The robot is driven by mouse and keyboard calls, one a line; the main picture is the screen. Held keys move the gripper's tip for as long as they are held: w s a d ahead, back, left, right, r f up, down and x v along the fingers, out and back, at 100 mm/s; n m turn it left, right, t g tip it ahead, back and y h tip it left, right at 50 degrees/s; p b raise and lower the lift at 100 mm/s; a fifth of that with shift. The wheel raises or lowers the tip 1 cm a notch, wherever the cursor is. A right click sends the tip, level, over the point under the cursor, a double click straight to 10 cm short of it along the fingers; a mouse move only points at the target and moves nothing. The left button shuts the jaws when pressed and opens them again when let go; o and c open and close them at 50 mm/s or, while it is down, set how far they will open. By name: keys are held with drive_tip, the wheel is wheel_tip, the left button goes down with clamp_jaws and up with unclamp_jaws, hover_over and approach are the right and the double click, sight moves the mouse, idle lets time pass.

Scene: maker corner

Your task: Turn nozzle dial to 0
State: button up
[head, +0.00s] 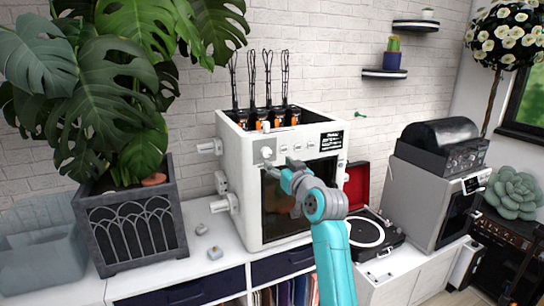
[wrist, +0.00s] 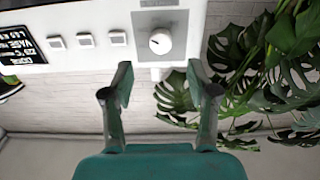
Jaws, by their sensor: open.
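The nozzle dial (head: 266,152) is a small white round knob on a grey square plate, at the upper left of the white printer's front in the head view. It also shows in the wrist view (wrist: 161,42), where the picture is upside down. A small dark mark shows on the knob's left part there. No scale numbers can be read. My gripper (wrist: 159,78) is open and empty. Its two fingers spread to either side of the dial's line in the wrist view, with the dial beyond the tips and apart from them. In the head view my gripper (head: 281,168) is just below and right of the dial.
The white printer (head: 228,150) stands on a white cabinet (head: 205,267), with spools on top. Small square buttons (wrist: 87,40) sit beside the dial. A big potted plant (head: 140,225) is at left; a record player (head: 370,232) and a grey-white machine (head: 420,200) are at right.

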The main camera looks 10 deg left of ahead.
sight(268, 154)
drive_tip(key=x, duration=0.7)
drive_tip(key=shift+w+a, duration=0.2)
drive_tip(key=shift+a, duration=0.05)
clamp_jaws()
